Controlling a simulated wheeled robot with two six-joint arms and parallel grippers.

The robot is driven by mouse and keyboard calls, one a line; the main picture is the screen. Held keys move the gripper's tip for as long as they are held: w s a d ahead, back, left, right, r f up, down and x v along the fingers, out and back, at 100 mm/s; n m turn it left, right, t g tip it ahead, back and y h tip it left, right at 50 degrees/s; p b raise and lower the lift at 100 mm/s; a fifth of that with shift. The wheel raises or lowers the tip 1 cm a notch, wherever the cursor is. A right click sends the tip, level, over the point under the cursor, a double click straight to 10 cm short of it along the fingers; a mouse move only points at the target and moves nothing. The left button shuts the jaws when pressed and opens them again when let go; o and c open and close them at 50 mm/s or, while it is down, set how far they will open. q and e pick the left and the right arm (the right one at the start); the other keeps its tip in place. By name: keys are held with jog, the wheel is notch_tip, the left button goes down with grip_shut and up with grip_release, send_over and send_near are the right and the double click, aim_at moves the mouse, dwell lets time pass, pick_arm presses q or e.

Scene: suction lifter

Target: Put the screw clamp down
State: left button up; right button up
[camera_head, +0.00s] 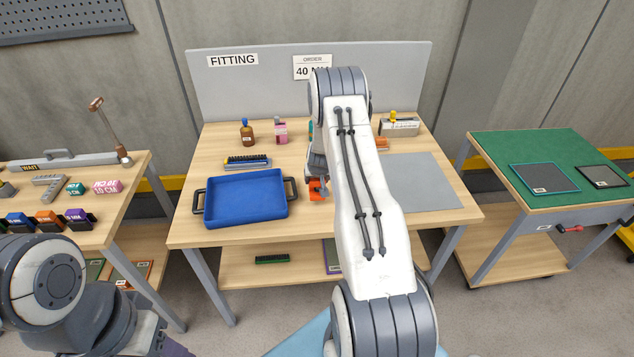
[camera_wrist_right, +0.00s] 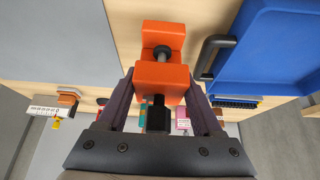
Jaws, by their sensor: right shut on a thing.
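The orange screw clamp (camera_wrist_right: 162,72) with its dark screw is between the fingers of my right gripper (camera_wrist_right: 160,100), which is shut on it. In the head view the clamp (camera_head: 318,189) shows as a small orange patch just right of the blue tray, over the wooden fitting table (camera_head: 225,235). My right arm hides most of that gripper there. I cannot tell whether the clamp touches the table top. Of my left arm, only links and a dark purplish end piece show at the lower left; its jaw state does not show.
The blue tray (camera_head: 245,172) with dark handles is empty, left of the clamp. A grey mat (camera_head: 420,180) lies bare at the right. Side tables flank this one.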

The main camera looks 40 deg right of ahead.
aim_at(317, 188)
notch_tip(317, 188, down, 4)
jog(key=shift+r+p, duration=0.25)
jog(key=shift+p, duration=0.05)
jog(key=shift+f, duration=0.2)
jog(key=o, duration=1.5)
jog(key=shift+r, duration=0.1)
